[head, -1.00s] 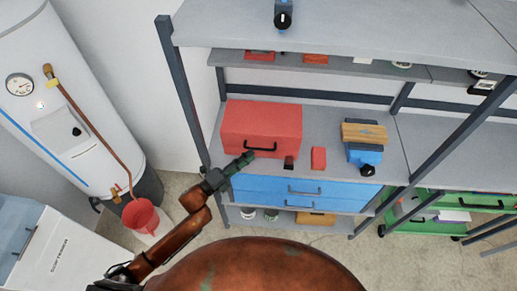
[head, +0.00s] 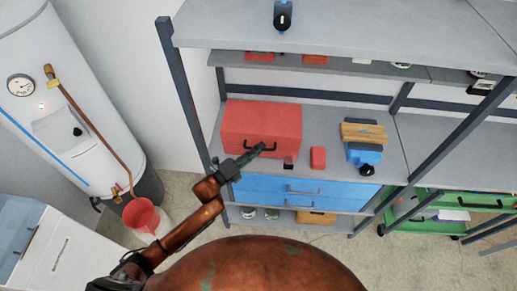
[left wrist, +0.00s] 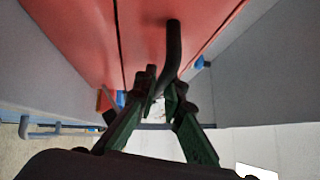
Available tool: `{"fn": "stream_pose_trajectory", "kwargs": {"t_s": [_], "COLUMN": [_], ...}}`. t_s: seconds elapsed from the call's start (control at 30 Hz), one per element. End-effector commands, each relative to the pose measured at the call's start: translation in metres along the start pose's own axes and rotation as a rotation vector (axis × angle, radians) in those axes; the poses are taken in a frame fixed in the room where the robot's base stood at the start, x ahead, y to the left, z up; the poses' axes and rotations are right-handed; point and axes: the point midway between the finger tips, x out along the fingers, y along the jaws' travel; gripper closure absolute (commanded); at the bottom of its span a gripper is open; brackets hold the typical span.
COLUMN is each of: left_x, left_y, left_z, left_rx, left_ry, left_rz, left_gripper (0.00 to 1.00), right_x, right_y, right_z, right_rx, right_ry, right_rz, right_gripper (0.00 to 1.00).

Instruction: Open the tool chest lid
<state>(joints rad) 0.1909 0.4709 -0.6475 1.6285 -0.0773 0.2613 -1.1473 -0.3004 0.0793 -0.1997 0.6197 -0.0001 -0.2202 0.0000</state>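The red tool chest (head: 245,122) stands on the middle shelf with its lid down. A black bar handle (head: 271,148) is on its front. It also shows in the left wrist view (left wrist: 173,45), reaching in between the fingertips. My left gripper (head: 258,151) is at the handle, in front of the chest. In the left wrist view its green fingers (left wrist: 165,85) lean together with a small gap at the tips. Whether they press on the handle is unclear. The red chest front (left wrist: 145,30) fills the top of that view. My right gripper is out of view.
Blue drawers (head: 300,190) are below. A shelf post (head: 182,90) rises at the left, and an upper shelf (head: 330,30) overhangs.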

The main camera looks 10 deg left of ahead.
Motion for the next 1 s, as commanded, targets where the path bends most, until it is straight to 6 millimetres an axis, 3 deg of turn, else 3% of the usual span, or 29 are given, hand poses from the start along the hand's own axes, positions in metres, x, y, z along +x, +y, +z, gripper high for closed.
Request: {"fn": "stream_pose_trajectory", "kwargs": {"t_s": [0.1,0.67,1.0], "left_x": [0.0,0.0,0.003], "left_y": [0.0,0.0,-0.014], "left_z": [0.0,0.0,0.004], "left_rx": [0.0,0.0,-0.03], "left_ry": [0.0,0.0,0.0], "left_rz": [0.0,0.001,0.031], "left_gripper": [1.0,1.0,1.0], "right_x": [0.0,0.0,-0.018], "right_y": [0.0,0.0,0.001], "right_z": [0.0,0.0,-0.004], "right_rx": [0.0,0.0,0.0], "right_ry": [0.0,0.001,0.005], "right_rz": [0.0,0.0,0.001], "right_gripper": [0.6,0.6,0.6]}}
